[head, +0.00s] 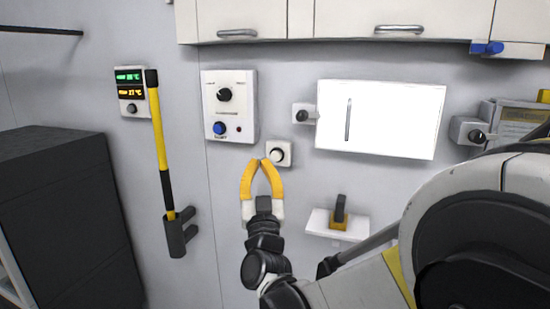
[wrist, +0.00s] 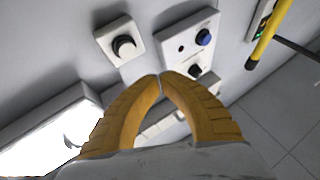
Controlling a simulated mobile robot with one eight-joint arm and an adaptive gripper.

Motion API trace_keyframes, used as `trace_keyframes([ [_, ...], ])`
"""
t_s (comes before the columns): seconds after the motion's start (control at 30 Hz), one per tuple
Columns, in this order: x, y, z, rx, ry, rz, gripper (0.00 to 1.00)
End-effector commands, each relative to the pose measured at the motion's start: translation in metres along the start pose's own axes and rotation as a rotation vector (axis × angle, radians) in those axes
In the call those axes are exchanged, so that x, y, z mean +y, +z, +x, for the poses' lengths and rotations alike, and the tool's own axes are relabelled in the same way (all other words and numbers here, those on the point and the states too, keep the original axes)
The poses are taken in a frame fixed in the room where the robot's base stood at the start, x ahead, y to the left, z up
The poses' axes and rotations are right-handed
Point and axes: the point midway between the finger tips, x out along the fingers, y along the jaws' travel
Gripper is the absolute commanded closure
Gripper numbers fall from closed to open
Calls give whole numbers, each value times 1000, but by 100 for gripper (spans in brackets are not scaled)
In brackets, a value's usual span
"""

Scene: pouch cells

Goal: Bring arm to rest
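My gripper (head: 262,162) has two yellow curved fingers and is raised in front of the wall, just left of and below a small white box with a round knob (head: 279,155) in the head view. In the wrist view my gripper (wrist: 160,76) shows its fingertips together with nothing between them. The knob box (wrist: 123,44) is there beyond the fingertips, up and to the left, and looks apart from them. My arm reaches up from the bottom of the head view.
A control panel (head: 229,105) with black and blue knobs hangs above left. A bright white screen (head: 378,120) is to the right, above a small shelf (head: 325,228). A yellow-handled tool (head: 159,130) stands in a wall holder (head: 175,238). A dark cabinet (head: 70,220) is at left.

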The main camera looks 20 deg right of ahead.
Motion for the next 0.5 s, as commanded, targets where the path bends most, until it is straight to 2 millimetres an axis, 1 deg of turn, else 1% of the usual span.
trace_keyframes([
  [0.27, 0, 0, -1, 0, 0, 0, 100],
  [0.37, -3, 2, -4, -24, -23, 0, 100],
  [0.47, -11, 12, -14, -110, -99, 4, 100],
  [0.5, -15, 19, -23, -167, -140, 6, 100],
])
